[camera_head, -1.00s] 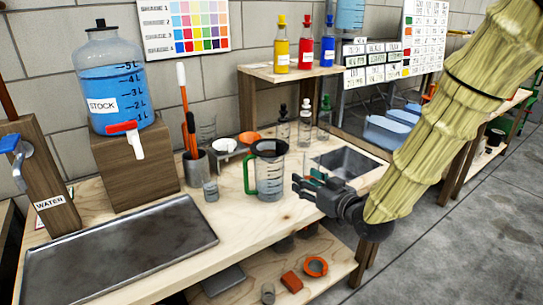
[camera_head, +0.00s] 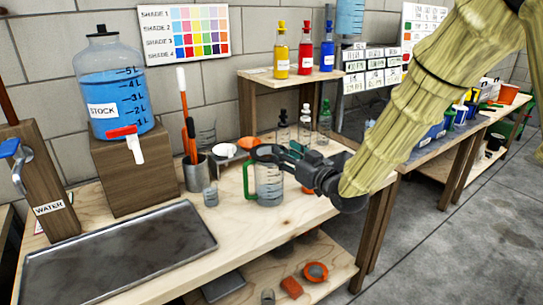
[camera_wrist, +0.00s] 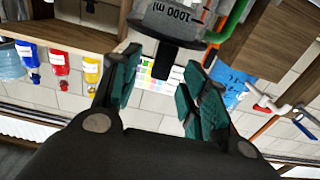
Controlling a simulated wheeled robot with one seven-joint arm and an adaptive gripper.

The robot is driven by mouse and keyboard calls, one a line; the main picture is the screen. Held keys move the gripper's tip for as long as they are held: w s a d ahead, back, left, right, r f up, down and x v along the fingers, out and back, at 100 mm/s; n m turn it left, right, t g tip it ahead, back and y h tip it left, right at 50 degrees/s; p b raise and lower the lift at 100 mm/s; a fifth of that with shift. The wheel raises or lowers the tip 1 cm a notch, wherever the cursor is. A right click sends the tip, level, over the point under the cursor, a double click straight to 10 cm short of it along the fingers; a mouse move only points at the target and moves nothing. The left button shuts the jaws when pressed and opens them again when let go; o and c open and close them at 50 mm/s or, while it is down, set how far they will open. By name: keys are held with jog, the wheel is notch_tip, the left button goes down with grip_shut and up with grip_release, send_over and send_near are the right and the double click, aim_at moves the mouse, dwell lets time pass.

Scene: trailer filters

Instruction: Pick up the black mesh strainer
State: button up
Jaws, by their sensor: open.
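The black mesh strainer (camera_head: 264,153) appears as a dark round piece on the mouth of a clear measuring jug (camera_head: 268,188) with a green handle. In the wrist view, a black bar (camera_wrist: 160,60), apparently the strainer's handle, sticks out from the jug (camera_wrist: 180,20) toward me. My gripper (camera_head: 288,157) is at the jug's right rim. In the wrist view, my gripper's (camera_wrist: 163,75) green-padded fingers are open, one on each side of the bar. I cannot tell whether they touch it. Most of the mesh is hidden.
Clear bottles (camera_head: 304,125) stand close behind my gripper. A metal tray (camera_head: 120,250) lies at front left. The bench front (camera_head: 240,225) is clear.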

jog(key=shift+f+x, duration=0.15)
jog(key=shift+x, duration=0.85)
jog(key=shift+f+x, duration=0.15)
jog(key=shift+x, duration=0.9)
grip_shut()
